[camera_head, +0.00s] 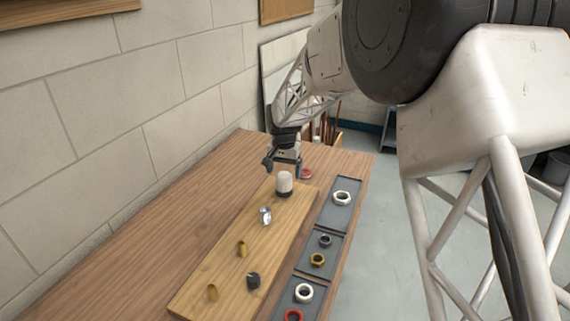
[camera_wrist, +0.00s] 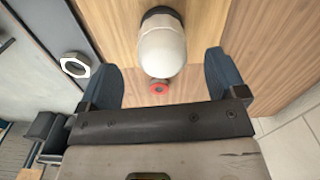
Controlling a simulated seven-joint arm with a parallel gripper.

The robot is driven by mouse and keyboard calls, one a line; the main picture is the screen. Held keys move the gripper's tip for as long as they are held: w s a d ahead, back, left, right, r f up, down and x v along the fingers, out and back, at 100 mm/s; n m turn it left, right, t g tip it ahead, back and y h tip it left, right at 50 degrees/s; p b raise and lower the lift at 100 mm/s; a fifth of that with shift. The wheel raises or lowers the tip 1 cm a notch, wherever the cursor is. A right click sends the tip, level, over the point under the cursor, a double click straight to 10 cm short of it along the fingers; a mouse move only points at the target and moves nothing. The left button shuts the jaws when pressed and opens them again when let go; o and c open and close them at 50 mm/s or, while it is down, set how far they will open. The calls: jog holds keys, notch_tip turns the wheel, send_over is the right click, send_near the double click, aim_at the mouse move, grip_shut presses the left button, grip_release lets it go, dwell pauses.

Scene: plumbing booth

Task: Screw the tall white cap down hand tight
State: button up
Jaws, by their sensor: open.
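The tall white cap (camera_head: 285,180) stands upright on a dark round base at the far end of the wooden board. In the wrist view the cap (camera_wrist: 162,48) shows as a rounded white dome with a dark rim behind it. My gripper (camera_head: 283,168) is open, just beyond and above the cap. In the wrist view my gripper (camera_wrist: 162,72) has its two fingers spread, one toward each side of the cap, with visible gaps. No contact shows. The cap's threads are hidden, so I cannot tell how far down it sits.
The wooden board (camera_head: 225,262) also carries a silver fitting (camera_head: 265,215), brass pieces (camera_head: 242,249) and a dark fitting (camera_head: 253,281). A grey tray (camera_head: 330,217) to the right holds several nuts. A red ring (camera_head: 306,174) lies beyond the cap. The table's left side is clear.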

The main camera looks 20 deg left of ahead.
aim_at(285, 174)
jog(key=m, duration=0.2)
jog(key=r+m, duration=0.1)
jog(key=m, duration=0.2)
jog(key=shift+w+r, duration=0.1)
jog(key=shift+w, duration=0.1)
jog(key=m, duration=0.3)
jog(key=r+m, duration=0.1)
jog(key=m, duration=0.1)
jog(key=shift+w+d+r+m, duration=0.1)
jog(key=shift+w+m, duration=0.05)
jog(key=shift+m, duration=0.25)
jog(key=shift+f, duration=3.95)
jog(key=shift+c, duration=0.4)
jog(key=c, duration=0.9)
jog(key=shift+m, duration=2.2)
